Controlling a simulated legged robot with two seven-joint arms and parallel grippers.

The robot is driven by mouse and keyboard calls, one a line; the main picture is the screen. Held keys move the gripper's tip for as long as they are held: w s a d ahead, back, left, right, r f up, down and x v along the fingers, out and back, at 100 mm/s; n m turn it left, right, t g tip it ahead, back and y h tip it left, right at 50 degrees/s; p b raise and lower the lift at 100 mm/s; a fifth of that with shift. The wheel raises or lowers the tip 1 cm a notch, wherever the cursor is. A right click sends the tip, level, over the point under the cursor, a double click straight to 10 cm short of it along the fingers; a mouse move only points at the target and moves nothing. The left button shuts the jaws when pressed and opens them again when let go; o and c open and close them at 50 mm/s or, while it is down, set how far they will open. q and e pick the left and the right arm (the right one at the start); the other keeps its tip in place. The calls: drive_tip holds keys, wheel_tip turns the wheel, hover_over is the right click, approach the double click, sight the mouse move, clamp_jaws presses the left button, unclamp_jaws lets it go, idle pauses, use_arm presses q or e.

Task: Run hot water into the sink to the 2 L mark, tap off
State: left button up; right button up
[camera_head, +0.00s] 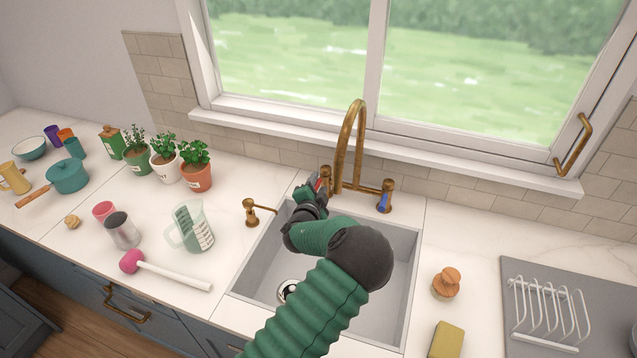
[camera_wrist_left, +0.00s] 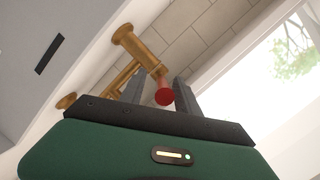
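The brass tap (camera_head: 345,150) stands behind the grey sink (camera_head: 400,260) with a tall arched spout. Its left handle has a red lever (camera_head: 318,185), its right handle a blue one (camera_head: 384,203). My left gripper (camera_head: 311,190) is at the red lever. In the left wrist view, the lever's red end (camera_wrist_left: 165,94) lies between the two fingers, close to the right one, with a gap on the left. The gripper looks open around it. I see no water stream. The drain (camera_head: 288,291) shows at the sink's left; my arm hides much of the basin. My right gripper is out of view.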

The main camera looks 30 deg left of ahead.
use_arm(q)
drive_tip(key=shift+w+a+f, duration=0.2)
drive_tip(key=shift+w+a, duration=0.15)
drive_tip(key=shift+w, duration=0.15)
drive_tip(key=shift+a+f, duration=0.15)
drive_tip(key=shift+a, duration=0.3)
drive_tip(key=c, duration=0.4)
drive_tip(key=shift+d, duration=0.25)
clamp_jaws()
drive_tip(key=shift+d, duration=0.1)
